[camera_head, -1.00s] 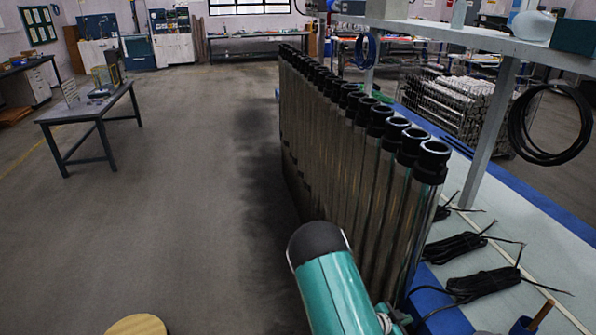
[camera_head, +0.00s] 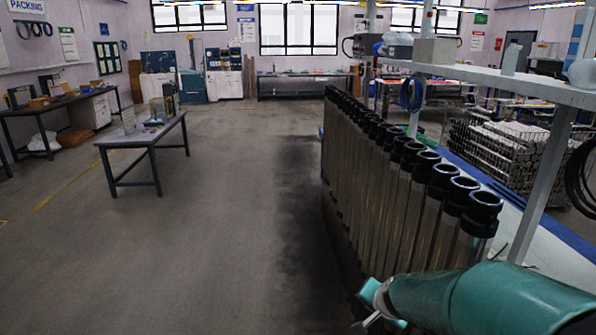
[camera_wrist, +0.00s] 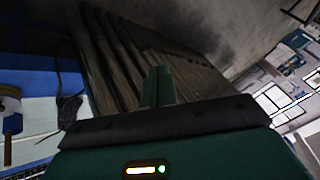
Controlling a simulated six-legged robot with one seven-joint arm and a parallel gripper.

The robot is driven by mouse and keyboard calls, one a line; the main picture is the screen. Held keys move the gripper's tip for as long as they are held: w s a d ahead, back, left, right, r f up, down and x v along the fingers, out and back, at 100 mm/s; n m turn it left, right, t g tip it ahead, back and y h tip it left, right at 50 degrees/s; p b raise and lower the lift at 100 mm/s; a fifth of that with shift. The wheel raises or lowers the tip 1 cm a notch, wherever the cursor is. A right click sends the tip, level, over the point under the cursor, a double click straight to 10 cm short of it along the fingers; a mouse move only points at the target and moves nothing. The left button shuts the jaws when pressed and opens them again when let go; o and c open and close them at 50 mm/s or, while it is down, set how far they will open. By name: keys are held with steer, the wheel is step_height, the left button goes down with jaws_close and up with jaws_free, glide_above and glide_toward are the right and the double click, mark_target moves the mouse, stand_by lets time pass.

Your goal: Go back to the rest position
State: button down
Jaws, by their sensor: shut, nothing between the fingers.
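A long row of upright metallic pump tubes (camera_head: 400,205) with black collars runs away from me, right of centre in the head view. In the wrist view, the tubes (camera_wrist: 118,62) show dark and slanted behind my gripper. My gripper (camera_wrist: 158,72) has its two green fingers together, with nothing between them. In the head view, my teal arm (camera_head: 480,295) reaches across the lower right, in front of the near tubes and hiding their lower parts.
A small dark-legged table (camera_head: 150,142) stands at the left. Open grey floor (camera_head: 210,240) lies between it and the tubes. A shelf (camera_head: 490,82) on a grey post overhangs the right side. A wire crate of tubes (camera_head: 505,148) stands behind it.

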steer(key=s+a+r+n+g, duration=0.1)
steer(key=s+r+n, duration=0.3)
steer(key=s, duration=0.7)
steer(key=s+a+r+n, duration=0.1)
steer(key=s+r+n, duration=0.2)
steer(key=s+r, duration=0.5)
steer(key=s, duration=0.3)
steer(key=shift+s+r+n+g+h, duration=0.25)
steer(key=shift+r+n+g+h, duration=0.05)
steer(key=shift+r+n+g, duration=0.1)
steer(key=shift+d, duration=0.2)
